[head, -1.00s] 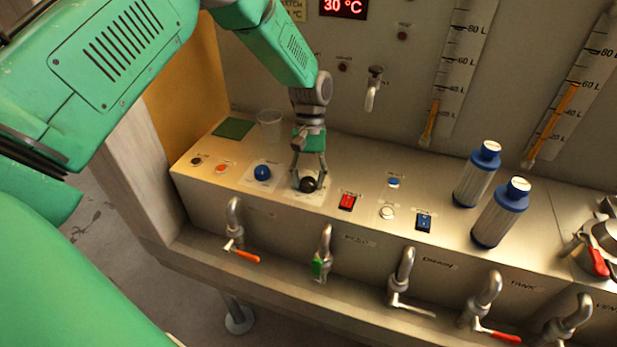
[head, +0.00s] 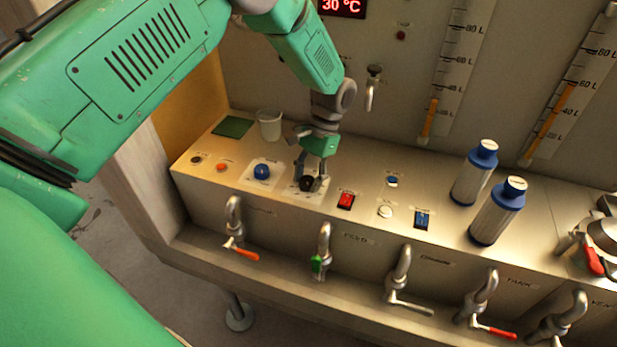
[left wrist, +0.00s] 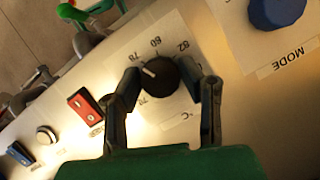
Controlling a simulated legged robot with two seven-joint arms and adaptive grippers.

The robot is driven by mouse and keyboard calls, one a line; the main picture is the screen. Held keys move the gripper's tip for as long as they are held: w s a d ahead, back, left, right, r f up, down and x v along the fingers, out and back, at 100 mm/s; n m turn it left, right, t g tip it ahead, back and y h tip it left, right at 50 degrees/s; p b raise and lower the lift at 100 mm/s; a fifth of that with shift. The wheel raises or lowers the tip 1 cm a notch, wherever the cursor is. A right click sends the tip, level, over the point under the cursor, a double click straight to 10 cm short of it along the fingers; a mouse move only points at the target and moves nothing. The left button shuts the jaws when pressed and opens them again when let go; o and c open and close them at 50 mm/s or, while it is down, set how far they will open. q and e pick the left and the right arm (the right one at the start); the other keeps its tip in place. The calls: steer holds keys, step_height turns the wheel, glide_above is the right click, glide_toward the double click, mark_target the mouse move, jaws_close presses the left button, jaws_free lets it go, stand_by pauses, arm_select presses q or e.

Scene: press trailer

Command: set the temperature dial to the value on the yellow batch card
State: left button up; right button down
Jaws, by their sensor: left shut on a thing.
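The temperature dial (left wrist: 161,80) is a round black knob on a white plate with printed numbers and a °C mark. In the head view the gripper (head: 311,180) comes down from above and partly covers the dial. The yellow batch card is not visible. My right gripper is not in view.
A blue MODE knob (head: 262,172) sits left of the dial, and a red switch (head: 345,201) right of it. A clear cup (head: 269,125) stands behind. Two blue-capped bottles (head: 497,211) stand at right. A red display (head: 342,6) reads 30 °C.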

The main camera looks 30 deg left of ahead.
arm_select(q)
steer(key=shift+w+r, duration=0.1)
steer(key=shift+w, duration=0.05)
steer(key=o, duration=1.1)
steer(key=shift+o, duration=0.2)
steer(key=v, duration=1.1)
steer(key=shift+w+r, duration=0.2)
steer(key=shift+r, duration=0.15)
